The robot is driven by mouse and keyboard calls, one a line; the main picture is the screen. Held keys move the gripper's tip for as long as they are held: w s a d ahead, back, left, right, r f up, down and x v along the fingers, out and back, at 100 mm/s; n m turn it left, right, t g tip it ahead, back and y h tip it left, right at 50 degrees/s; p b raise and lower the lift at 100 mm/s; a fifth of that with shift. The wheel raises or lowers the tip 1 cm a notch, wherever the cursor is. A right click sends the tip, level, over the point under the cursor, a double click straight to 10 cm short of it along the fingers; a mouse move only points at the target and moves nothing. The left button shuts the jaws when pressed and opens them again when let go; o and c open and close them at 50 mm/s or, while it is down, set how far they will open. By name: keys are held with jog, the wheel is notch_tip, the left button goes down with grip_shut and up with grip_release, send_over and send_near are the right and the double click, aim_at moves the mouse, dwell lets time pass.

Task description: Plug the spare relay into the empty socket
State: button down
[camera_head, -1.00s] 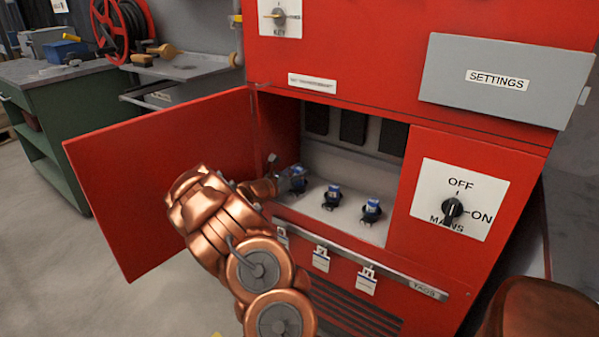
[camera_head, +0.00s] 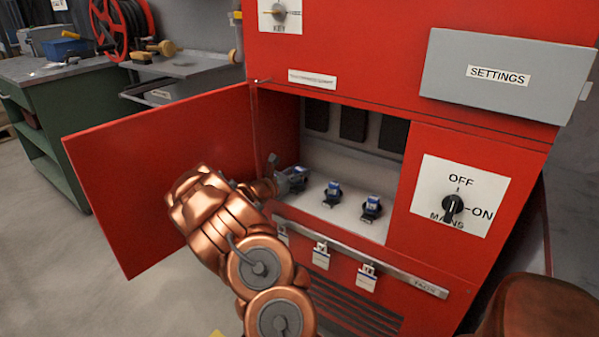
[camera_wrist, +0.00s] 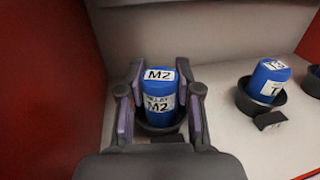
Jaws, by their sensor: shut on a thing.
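A blue relay labelled M2 (camera_wrist: 158,100) stands upright between the two fingers of my gripper (camera_wrist: 160,108) in the wrist view. The fingers are shut on its sides. Its lower end is at a round black socket (camera_wrist: 160,129) on the light shelf, partly hidden by the gripper; I cannot tell how deep it sits. In the head view my gripper (camera_head: 282,183) reaches into the red cabinet at the leftmost relay (camera_head: 298,174). Two more blue relays, the middle one (camera_head: 333,190) and the right one (camera_head: 372,203), stand in black sockets. No empty socket is visible.
The open red door (camera_head: 165,180) stands left of my arm. The cabinet's right panel has a mains switch (camera_head: 453,205). A rail with hanging tags (camera_head: 366,278) runs below the opening. A grey settings box (camera_head: 490,80) juts out above right.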

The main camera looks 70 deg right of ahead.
jog(key=c, duration=0.7)
grip_release()
jog(key=shift+v, duration=3.75)
